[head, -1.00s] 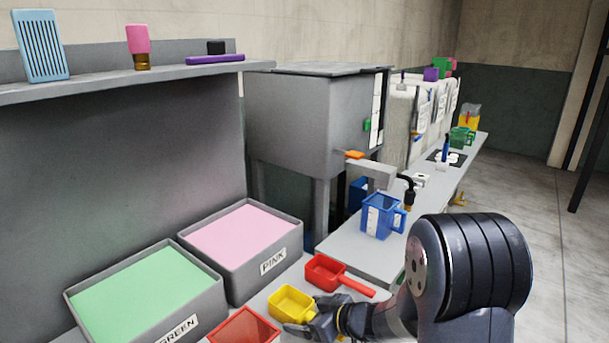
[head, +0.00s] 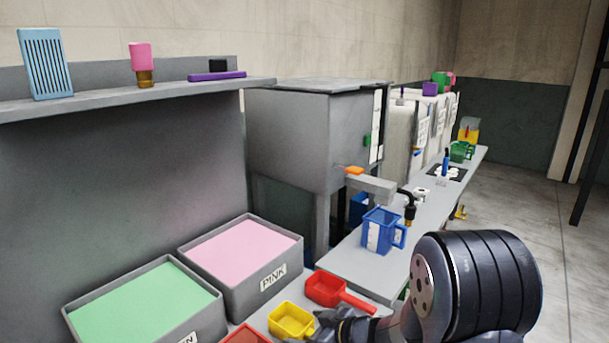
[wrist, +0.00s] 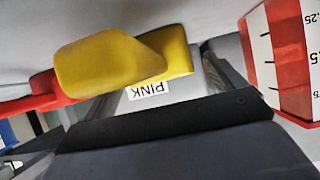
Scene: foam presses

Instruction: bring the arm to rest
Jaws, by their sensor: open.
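My gripper (head: 322,330) is at the bottom of the head view, beside the right end of the yellow scoop (head: 291,321). It looks empty and its jaws are open; the fingertips are small and partly cut off by the frame. My dark arm extends from it to the right. The yellow scoop rests on the bench and shows large in the wrist view (wrist: 110,62). Whether the gripper touches it I cannot tell.
A red scoop (head: 326,289) lies just behind the yellow one. A red container (head: 247,336) is at the bottom edge. Grey bins labelled PINK (head: 237,292) and GREEN (head: 165,329) stand left. A blue jug (head: 378,232) stands behind. Open floor (head: 530,225) lies right.

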